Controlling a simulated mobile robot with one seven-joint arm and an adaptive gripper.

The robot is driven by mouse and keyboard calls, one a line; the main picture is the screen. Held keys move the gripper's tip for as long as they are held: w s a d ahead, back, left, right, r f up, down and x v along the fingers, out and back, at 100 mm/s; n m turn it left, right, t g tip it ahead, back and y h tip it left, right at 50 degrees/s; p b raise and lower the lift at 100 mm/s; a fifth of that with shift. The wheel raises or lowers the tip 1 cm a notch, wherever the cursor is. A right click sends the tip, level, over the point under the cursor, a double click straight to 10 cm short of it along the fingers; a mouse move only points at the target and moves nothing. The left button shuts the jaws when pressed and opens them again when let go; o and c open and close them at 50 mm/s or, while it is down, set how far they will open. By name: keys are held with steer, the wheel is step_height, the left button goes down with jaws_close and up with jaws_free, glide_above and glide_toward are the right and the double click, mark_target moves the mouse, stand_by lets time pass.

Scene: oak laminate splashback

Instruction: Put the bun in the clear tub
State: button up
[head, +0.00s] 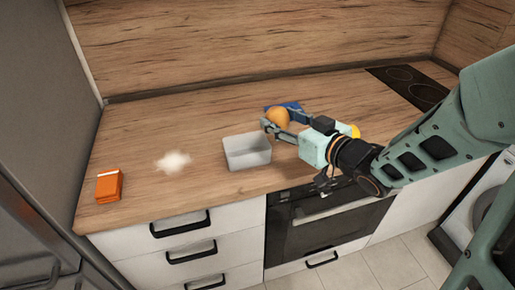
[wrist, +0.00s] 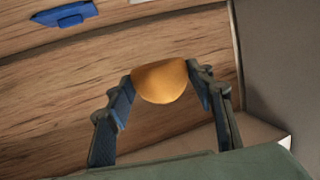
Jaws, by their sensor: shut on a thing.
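The bun (head: 278,116) is round and golden brown. My gripper (head: 281,119) is shut on it, one finger on each side, and holds it up over the counter, behind and to the right of the clear tub. In the wrist view the bun (wrist: 160,82) sits between the two fingertips. The clear tub (head: 247,160) is an open, pale, see-through box on the counter, just left of my gripper in the head view. It looks empty. The tub cannot be made out clearly in the wrist view.
A blue item (head: 293,105) lies behind the bun; a blue item also shows in the wrist view (wrist: 64,14). A white fluffy item (head: 173,161) and an orange box (head: 109,186) lie left on the counter (head: 215,115). A dark hob (head: 412,85) is at the right.

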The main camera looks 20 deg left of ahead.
steer(key=w+a+f+b, duration=0.1)
steer(key=a+f+b, duration=0.1)
steer(key=f+b, duration=0.1)
steer(key=w+a+f+b, duration=0.1)
steer(key=a+f+b, duration=0.1)
steer(key=f+b, duration=0.1)
steer(key=w+a+f+b, duration=0.1)
steer(key=a+f+b, duration=0.1)
steer(key=f+b, duration=0.1)
steer(key=shift+w+a+f, duration=0.15)
steer(key=shift+w+a, duration=0.1)
steer(key=shift+w, duration=0.05)
steer(key=shift+f+b, duration=0.35)
steer(key=shift+b, duration=0.1)
